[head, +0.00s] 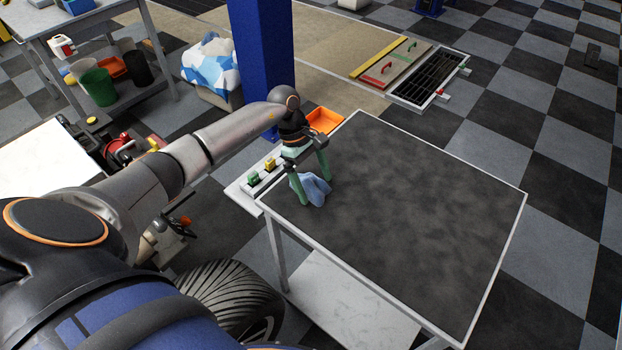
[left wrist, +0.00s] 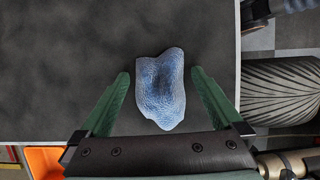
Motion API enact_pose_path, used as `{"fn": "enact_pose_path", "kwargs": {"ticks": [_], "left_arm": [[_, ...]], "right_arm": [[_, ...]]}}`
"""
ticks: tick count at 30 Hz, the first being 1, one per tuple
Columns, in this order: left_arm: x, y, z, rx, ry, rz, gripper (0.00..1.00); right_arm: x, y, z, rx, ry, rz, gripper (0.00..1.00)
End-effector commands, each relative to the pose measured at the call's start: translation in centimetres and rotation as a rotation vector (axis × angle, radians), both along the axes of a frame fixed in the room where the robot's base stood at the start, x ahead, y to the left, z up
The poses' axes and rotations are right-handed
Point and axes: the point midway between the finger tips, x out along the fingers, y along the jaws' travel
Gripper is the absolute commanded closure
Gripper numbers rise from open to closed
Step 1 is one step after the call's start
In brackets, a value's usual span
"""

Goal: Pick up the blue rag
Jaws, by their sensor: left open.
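The blue rag (head: 316,190) lies crumpled on the dark table top (head: 400,210), near the table's left corner in the head view. In the left wrist view the rag (left wrist: 161,88) lies between the two green fingers, with a gap on each side. My left gripper (head: 313,190) is open, its fingers pointing down at the rag. In the left wrist view my gripper (left wrist: 160,82) has its fingers spread wide and holds nothing. How far the fingertips are above the table is hard to tell. My right gripper does not show.
An orange bin (head: 325,119) sits beside the table's far left edge. A narrow light shelf with small green and yellow items (head: 254,178) runs along the left edge. A blue column (head: 262,60) stands behind my arm. The rest of the table top is bare.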

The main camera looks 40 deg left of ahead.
Motion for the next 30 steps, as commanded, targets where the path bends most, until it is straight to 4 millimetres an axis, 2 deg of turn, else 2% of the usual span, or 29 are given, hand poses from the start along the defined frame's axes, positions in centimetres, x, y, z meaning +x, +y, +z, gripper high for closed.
{"fn": "enact_pose_path", "kwargs": {"ticks": [5,24,30], "left_arm": [[0.02,0.0,0.01,0.0,-0.001,0.0,0.01],[0.04,0.02,0.08,-0.001,-0.001,0.0,0.72],[0.04,0.02,0.1,0.0,-0.001,0.0,0.72]], "right_arm": [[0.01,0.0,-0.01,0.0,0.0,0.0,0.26],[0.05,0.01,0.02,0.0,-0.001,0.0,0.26],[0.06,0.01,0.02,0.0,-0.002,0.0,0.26]]}}
